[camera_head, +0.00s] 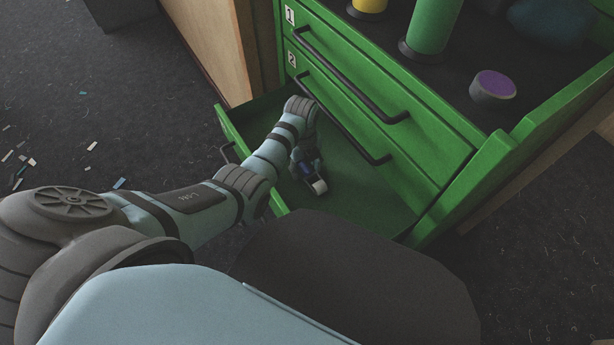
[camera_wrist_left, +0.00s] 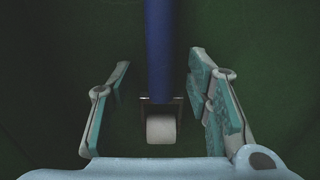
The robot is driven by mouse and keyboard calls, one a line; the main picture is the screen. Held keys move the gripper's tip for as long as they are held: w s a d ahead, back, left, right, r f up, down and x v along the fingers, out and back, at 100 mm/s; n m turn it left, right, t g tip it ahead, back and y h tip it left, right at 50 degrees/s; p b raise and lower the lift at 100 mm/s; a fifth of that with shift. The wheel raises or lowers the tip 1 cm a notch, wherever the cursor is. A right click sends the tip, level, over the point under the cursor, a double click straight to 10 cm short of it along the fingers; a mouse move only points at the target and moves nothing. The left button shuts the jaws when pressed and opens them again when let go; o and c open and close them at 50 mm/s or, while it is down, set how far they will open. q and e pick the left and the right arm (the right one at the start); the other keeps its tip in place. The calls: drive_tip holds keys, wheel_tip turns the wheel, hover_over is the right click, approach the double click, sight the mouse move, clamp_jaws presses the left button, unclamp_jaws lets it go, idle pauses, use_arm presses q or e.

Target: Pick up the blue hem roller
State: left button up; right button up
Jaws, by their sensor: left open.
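The blue hem roller (camera_wrist_left: 159,50) lies in the open green drawer, with a blue handle and a pale roller end in a metal fork. In the left wrist view it runs between the two fingers of my left gripper (camera_wrist_left: 160,110), which is open, with a gap on each side. In the head view the pale roller end (camera_head: 319,186) shows on the drawer floor, and my left arm reaches down into the drawer. My left gripper (camera_head: 307,168) is partly hidden there by the wrist. My right gripper is not in view.
The open drawer (camera_head: 370,204) is the lowest of a green cabinet, under closed drawers labelled 1 and 2 with dark handles. A green cylinder (camera_head: 433,24), a yellow-topped spool (camera_head: 368,5) and a purple-topped cylinder (camera_head: 493,86) stand on top. Scraps litter the floor at left.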

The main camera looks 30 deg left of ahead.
use_arm(q)
drive_tip(key=shift+w, duration=0.1)
drive_tip(key=c, duration=0.6)
clamp_jaws()
drive_tip(key=shift+r, duration=0.1)
drive_tip(key=shift+r+p, duration=0.3)
drive_tip(key=shift+p, duration=0.15)
wheel_tip(320, 180, up, 9)
drive_tip(key=p, duration=0.6)
wheel_tip(320, 180, up, 10)
drive_tip(key=p, duration=0.4)
hover_over(305, 167)
drive_tip(key=shift+r, duration=0.15)
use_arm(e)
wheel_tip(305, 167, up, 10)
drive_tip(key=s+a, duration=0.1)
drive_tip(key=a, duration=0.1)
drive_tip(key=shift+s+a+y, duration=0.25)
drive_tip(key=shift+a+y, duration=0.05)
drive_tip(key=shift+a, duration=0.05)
